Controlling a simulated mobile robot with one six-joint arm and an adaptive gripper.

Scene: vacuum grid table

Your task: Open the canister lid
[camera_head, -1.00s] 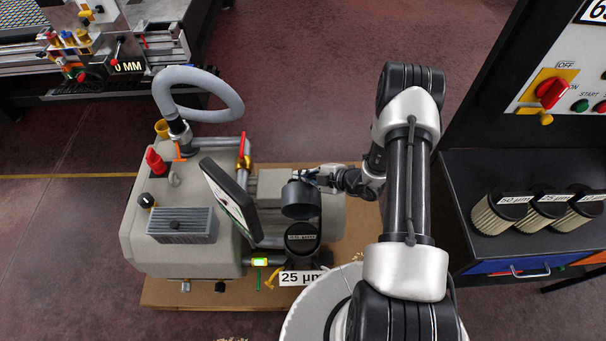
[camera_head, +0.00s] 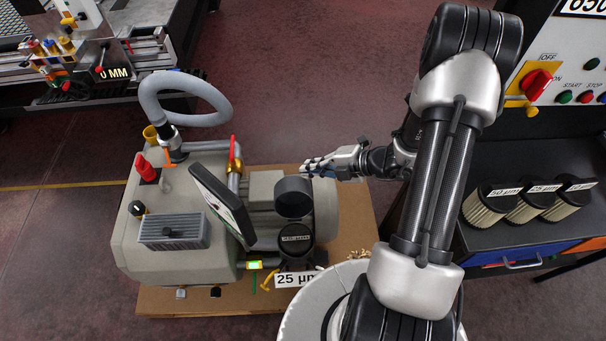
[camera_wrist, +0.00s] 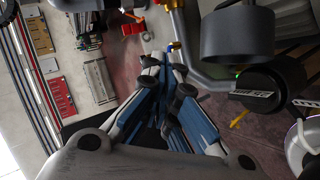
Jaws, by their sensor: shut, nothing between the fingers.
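The canister lid (camera_head: 293,197) is a dark grey cup at the pump's right side. It stands raised and swung clear of the canister (camera_head: 296,240), whose dark round top with a printed label shows below it. In the wrist view the lid (camera_wrist: 237,36) is at the upper right and the canister (camera_wrist: 272,90) is below it. My gripper (camera_head: 303,168) is shut and empty just behind the lid. In the wrist view my gripper's blue and grey fingers (camera_wrist: 168,75) lie left of the lid, apart from it.
The beige pump (camera_head: 180,250) with its grey hose (camera_head: 190,95) and tilted screen (camera_head: 222,205) stands left of the lid on a brown board (camera_head: 350,240). Several filters (camera_head: 490,205) sit on a dark cabinet at right. Red floor lies open behind the pump.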

